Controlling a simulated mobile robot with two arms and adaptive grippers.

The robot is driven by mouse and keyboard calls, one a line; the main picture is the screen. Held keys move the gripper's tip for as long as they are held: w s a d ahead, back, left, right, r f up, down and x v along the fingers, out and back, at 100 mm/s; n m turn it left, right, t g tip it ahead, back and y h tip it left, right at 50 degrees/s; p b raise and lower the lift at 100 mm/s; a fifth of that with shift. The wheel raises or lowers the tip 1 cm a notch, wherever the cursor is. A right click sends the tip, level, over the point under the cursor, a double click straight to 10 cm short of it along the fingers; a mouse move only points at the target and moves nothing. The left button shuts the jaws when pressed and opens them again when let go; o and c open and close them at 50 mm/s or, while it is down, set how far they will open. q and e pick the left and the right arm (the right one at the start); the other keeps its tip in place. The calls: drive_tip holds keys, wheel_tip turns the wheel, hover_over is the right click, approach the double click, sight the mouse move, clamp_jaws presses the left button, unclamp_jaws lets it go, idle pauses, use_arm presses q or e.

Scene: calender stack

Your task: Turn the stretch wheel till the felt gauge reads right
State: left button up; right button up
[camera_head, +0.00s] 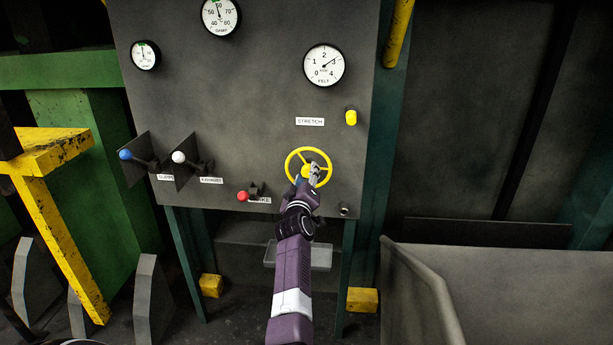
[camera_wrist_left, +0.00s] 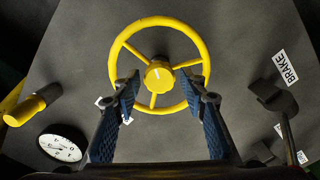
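The yellow stretch wheel (camera_head: 290,165) is mounted on the grey panel under the STRETCH label (camera_head: 310,121). The felt gauge (camera_head: 323,65) is above it, with its needle pointing to about 3. My left gripper (camera_head: 315,172) is at the wheel, covering part of its right side in the head view. In the left wrist view the wheel (camera_wrist_left: 158,21) faces me, and my left gripper (camera_wrist_left: 161,84) is open. Its fingertips are on either side of the hub (camera_wrist_left: 159,75); contact cannot be told. My right gripper is not in view.
A yellow knob (camera_head: 351,117) sits right of the label. The red-knobbed brake lever (camera_head: 243,196) is left of the wheel; white (camera_head: 179,157) and blue (camera_head: 125,154) levers are farther left. A grey bin-like wall (camera_head: 480,265) stands at the lower right.

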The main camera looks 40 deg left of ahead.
use_arm(q)
drive_tip(key=shift+o, duration=0.2)
drive_tip(key=v, duration=0.7)
drive_tip(key=shift+s+d, duration=0.15)
drive_tip(key=shift+s, duration=0.05)
idle(0.6)
